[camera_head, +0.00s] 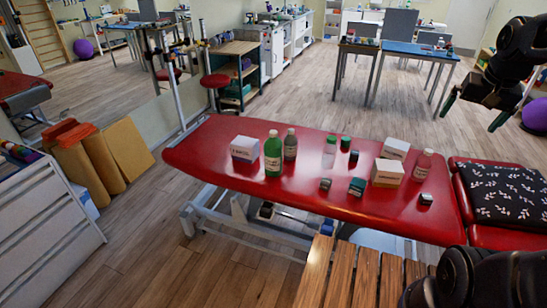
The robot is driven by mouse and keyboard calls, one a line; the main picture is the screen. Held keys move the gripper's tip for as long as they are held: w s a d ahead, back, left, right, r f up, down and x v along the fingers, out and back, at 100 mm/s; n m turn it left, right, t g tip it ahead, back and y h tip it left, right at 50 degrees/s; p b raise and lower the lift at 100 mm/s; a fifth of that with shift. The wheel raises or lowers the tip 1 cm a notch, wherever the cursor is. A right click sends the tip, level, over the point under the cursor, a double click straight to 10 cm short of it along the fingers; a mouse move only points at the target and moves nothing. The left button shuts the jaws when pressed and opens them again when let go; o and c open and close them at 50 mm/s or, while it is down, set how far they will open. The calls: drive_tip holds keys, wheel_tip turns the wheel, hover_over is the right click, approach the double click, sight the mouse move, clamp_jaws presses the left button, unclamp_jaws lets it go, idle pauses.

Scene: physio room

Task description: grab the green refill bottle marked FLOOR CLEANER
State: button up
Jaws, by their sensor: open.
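A green bottle (273,156) with a pale label stands upright on the red treatment couch (315,191), left of the couch's middle. The label's wording is too small to read. A grey-green bottle (290,146) stands close behind it to the right. A clear bottle with a green cap (330,152) stands further right. Another pale bottle (422,166) stands near the couch's right part. My gripper (472,113) is at the upper right, open and empty. It is in the air, well to the right of the green bottle and apart from everything on the couch.
A white box (245,149) stands just left of the green bottle. Two more boxes (396,149) (387,173) and several small items (357,187) are on the right. A patterned black cushion (505,190) lies on the raised section. A wooden slatted surface (340,275) is in front.

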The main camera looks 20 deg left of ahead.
drive_tip(key=w+a+f+m+g, duration=0.1)
drive_tip(key=w+a+f+m, duration=0.1)
drive_tip(key=w+a, duration=1.05)
drive_tip(key=w+a+f+m+g, duration=0.1)
drive_tip(key=w+a+m, duration=0.1)
drive_tip(key=w+a, duration=1)
drive_tip(key=m+g, duration=0.2)
drive_tip(key=m, duration=0.2)
approach(273, 138)
drive_tip(key=shift+w+r, duration=0.1)
drive_tip(key=shift+w, duration=0.85)
drive_tip(key=shift+s+a+f, duration=0.1)
drive_tip(key=shift+a+f, duration=0.25)
drive_tip(key=shift+f, duration=5.3)
drive_tip(key=shift+r, duration=0.1)
drive_tip(key=c, duration=2)
